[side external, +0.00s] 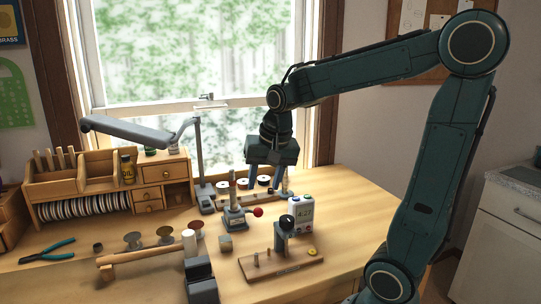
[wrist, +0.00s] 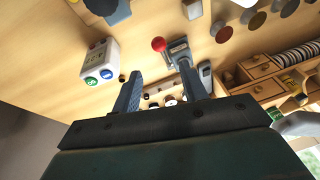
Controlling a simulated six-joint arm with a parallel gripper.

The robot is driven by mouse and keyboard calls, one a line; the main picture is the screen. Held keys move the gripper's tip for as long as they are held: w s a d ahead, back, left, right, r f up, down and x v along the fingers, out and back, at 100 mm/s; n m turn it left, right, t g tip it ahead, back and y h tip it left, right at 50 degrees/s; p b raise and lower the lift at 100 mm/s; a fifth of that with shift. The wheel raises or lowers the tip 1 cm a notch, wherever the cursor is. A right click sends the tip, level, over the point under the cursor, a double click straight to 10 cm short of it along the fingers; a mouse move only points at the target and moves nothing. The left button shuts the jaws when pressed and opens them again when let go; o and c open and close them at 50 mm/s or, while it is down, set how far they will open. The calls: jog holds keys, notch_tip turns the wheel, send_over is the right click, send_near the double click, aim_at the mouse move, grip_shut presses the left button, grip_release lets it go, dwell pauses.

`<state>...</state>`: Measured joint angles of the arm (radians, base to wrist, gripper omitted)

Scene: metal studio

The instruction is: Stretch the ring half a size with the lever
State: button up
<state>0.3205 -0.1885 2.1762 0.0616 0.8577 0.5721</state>
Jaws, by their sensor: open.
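The ring stretcher (side external: 235,219) is a small grey metal tool standing upright on the bench in the side view. Its lever ends in a red knob (side external: 258,212) on the right. The knob also shows in the wrist view (wrist: 158,44), just beyond my fingers. My gripper (side external: 263,189) is open and empty, pointing down above and behind the knob. In the wrist view its two fingers (wrist: 160,72) are spread apart with nothing between them. I cannot make out a ring on the stretcher; it is too small to tell.
A white box with coloured buttons (side external: 301,216) and a wooden board (side external: 262,266) carrying a small press stand right of the stretcher. A lamp (side external: 198,160) rises behind left. The bench's right side (side external: 345,190) is clear.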

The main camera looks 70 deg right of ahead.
jog(key=shift+c, duration=0.2)
jog(key=shift+w+r, duration=0.1)
jog(key=shift+r, duration=0.15)
jog(key=c, duration=0.7)
jog(key=shift+n+g, duration=0.3)
jog(key=shift+n, duration=0.3)
jog(key=r, duration=0.5)
jog(key=w+d+r, duration=0.1)
jog(key=r, duration=0.1)
jog(key=shift+w+r, duration=0.1)
jog(key=shift+r, duration=0.2)
grip_shut()
jog(key=shift+d+f, duration=0.1)
jog(key=x, duration=0.7)
jog(key=s+a+x, duration=0.1)
jog(key=x, duration=0.3)
jog(key=shift+f, duration=0.35)
jog(key=shift+s+a+f, duration=0.1)
jog(key=shift+a+f, duration=0.1)
jog(key=shift+f, duration=0.2)
jog(key=shift+s+a+f, duration=0.15)
jog(key=shift+f, duration=0.25)
